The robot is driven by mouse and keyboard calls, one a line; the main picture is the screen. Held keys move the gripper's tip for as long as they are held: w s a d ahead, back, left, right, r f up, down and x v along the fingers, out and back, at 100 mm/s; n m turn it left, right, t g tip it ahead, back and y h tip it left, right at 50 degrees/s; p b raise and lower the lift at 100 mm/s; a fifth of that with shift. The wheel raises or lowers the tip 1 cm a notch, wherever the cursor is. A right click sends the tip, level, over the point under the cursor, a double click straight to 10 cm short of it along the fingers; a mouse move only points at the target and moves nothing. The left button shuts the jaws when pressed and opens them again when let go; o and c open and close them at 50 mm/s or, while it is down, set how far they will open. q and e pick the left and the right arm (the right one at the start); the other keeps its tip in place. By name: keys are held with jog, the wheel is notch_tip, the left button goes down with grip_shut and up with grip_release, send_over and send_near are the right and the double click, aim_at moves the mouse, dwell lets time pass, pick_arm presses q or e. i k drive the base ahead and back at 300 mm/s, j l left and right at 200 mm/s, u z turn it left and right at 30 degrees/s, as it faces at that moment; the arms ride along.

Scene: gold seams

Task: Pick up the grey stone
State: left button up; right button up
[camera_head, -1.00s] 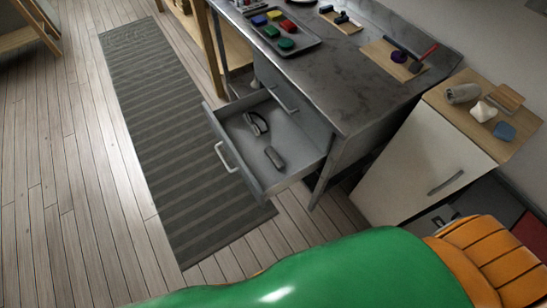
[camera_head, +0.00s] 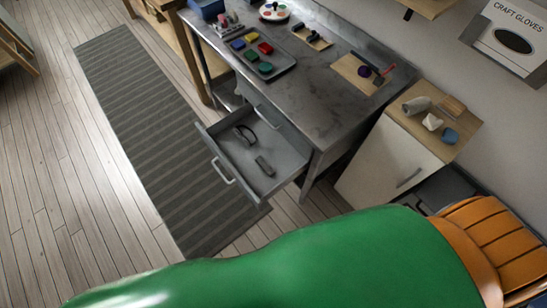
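A small grey block (camera_head: 264,166) lies in the open drawer (camera_head: 279,178) of the metal workbench, apart from a dark curved tool (camera_head: 245,134). It may be the grey stone, but it is too small to be sure. A light grey rounded piece (camera_head: 416,105) lies on the wooden top of the white cabinet at the right, beside a white faceted piece (camera_head: 432,122) and a blue piece (camera_head: 450,136).
The workbench (camera_head: 330,120) carries a tray (camera_head: 286,65) of coloured blocks and a wooden board (camera_head: 349,69) with tools. The drawer juts out over the floor. The white cabinet (camera_head: 385,165) stands to its right. A striped grey mat (camera_head: 150,130) and bare floor lie left.

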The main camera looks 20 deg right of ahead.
aim_at(263, 164)
jog(key=i+j+z, duration=0.2)
jog(key=z, duration=0.25)
jog(key=i+j+z, duration=0.2)
jog(key=z, duration=0.3)
jog(key=i+j+z, duration=0.15)
jog(key=j+z, duration=1.1)
jog(key=z, duration=0.15)
jog(key=j+z, duration=0.45)
jog(key=i+l+u, duration=0.05)
